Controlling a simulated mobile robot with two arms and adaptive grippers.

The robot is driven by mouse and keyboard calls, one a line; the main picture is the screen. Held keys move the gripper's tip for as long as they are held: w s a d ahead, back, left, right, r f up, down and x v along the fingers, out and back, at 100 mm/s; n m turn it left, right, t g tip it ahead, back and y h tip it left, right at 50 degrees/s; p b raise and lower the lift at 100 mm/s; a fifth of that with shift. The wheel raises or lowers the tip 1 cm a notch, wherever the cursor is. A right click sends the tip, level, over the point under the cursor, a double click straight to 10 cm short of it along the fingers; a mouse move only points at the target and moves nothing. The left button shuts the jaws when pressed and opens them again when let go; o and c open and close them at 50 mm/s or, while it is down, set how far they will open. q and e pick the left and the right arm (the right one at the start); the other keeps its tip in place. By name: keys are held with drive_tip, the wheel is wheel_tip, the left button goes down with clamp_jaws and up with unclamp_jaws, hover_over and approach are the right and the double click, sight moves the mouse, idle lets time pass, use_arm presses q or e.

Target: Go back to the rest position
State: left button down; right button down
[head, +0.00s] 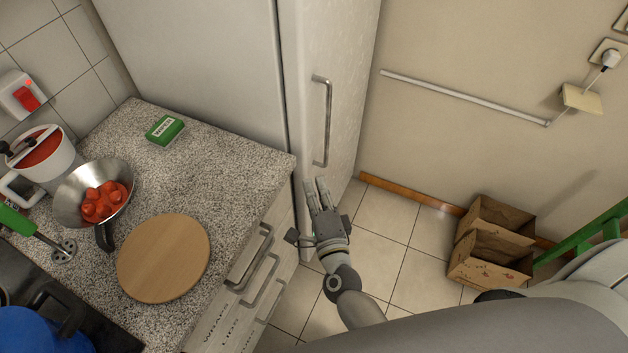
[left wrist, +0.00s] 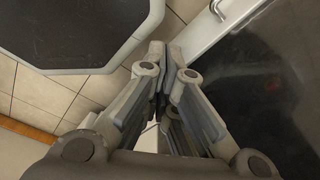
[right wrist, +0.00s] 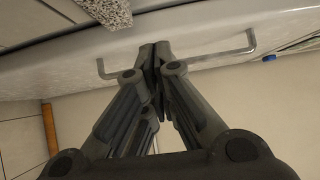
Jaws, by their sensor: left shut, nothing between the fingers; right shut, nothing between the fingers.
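My right gripper (head: 317,187) is in front of the pale cabinet door (head: 345,80), just below its long metal handle (head: 322,120) in the head view. Its fingers are together and empty. In the right wrist view the closed fingertips (right wrist: 155,50) lie in front of the white door and its handle (right wrist: 215,55); I cannot tell whether they touch. My left gripper is outside the head view. In the left wrist view its fingertips (left wrist: 165,65) are together with nothing between them, above the tiled floor, near a dark panel (left wrist: 270,80).
Tiled floor between is clear.

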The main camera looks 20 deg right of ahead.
drive_tip(key=shift+s, duration=0.25)
drive_tip(key=s+f+n+g+y, duration=0.1)
drive_tip(key=s+f+n+g, duration=0.3)
drive_tip(key=f, duration=0.7)
drive_tip(key=s+a+f+n+g+y+b, duration=0.15)
drive_tip(key=s+f+n, duration=0.35)
drive_tip(key=f, duration=0.6)
drive_tip(key=s+f+n+g+y+p, duration=0.1)
drive_tip(key=s+f+n+g, duration=0.3)
drive_tip(key=f, duration=0.7)
drive_tip(key=s+d+f+n+g, duration=0.2)
drive_tip(key=s+f, duration=0.3)
drive_tip(key=s, duration=0.3)
drive_tip(key=s+d+f+n+g+h, duration=0.1)
drive_tip(key=s+d+f+n+g, duration=0.2)
drive_tip(key=s, duration=0.6)
drive_tip(key=s+d+f+n+g+h+b, duration=0.1)
drive_tip(key=s+d+f+n+g, duration=0.1)
drive_tip(key=s+d+f, duration=0.4)
drive_tip(key=s+n, duration=0.1)
drive_tip(key=s, duration=0.2)
drive_tip(key=shift+d+f, duration=0.2)
drive_tip(key=shift+f, duration=0.15)
drive_tip(key=shift+g, duration=0.25)
